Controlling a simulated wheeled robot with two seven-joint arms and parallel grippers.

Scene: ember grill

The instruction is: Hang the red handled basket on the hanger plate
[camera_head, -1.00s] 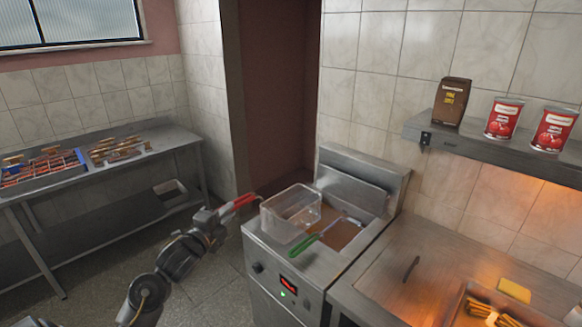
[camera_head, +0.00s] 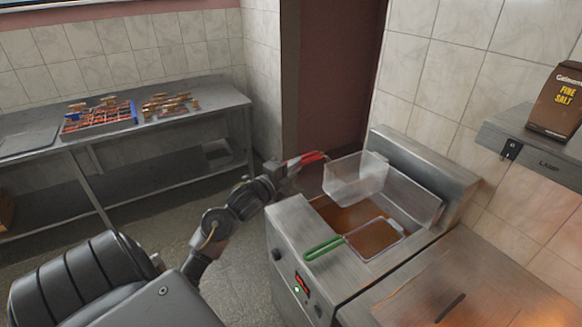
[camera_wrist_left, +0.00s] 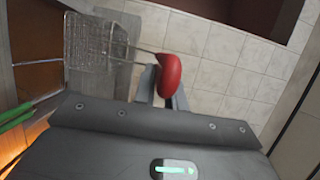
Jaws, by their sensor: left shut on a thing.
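The red handled basket (camera_head: 355,180), a wire mesh box, is in the air over the back left of the fryer's oil well. Its red handle (camera_head: 308,158) points left, and my left gripper (camera_head: 290,165) is shut on it. In the left wrist view, the red handle (camera_wrist_left: 168,75) sits between the fingers and the mesh basket (camera_wrist_left: 95,42) extends to the upper left. The hanger plate (camera_head: 415,198), which looks like the sloped metal plate at the fryer's back, is right beside and partly behind the basket. Whether they touch, I cannot tell. My right gripper is not in view.
A green handled basket (camera_head: 325,248) lies at the front right of the oil well (camera_head: 345,215). A metal counter (camera_head: 470,290) is at the right, under a shelf (camera_head: 545,150) with a salt box. A table (camera_head: 215,108) with skewers stands at the left.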

